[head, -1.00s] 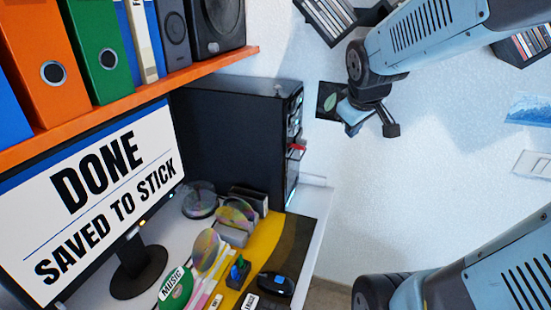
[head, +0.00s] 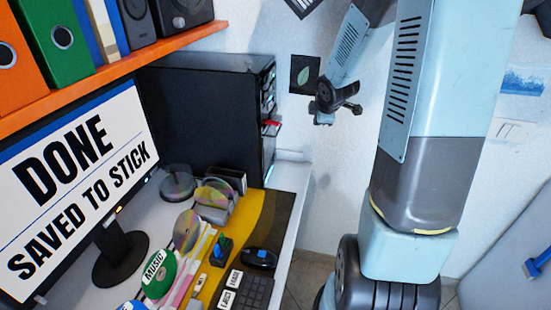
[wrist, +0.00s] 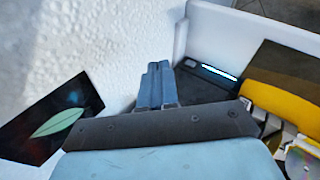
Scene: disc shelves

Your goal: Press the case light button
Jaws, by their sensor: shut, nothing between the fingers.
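The black computer case (head: 205,115) stands on the desk under the orange shelf in the head view. Its narrow front faces right, with small cyan lights along it and a red stick (head: 271,123) poking out. The light button is too small to tell apart. My gripper (head: 323,116) is shut and empty, in the air to the right of the case front, apart from it. In the wrist view, the closed fingers (wrist: 158,68) point towards the white wall, with a dark part of the case (wrist: 207,86) and its cyan light strip just right of them.
The monitor (head: 75,175) reads "DONE SAVED TO STICK". Discs, a mouse (head: 259,258) and a keyboard (head: 248,290) lie on the desk. A dark leaf picture (head: 304,74) hangs on the wall behind my gripper. Free space lies between the case front and my arm.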

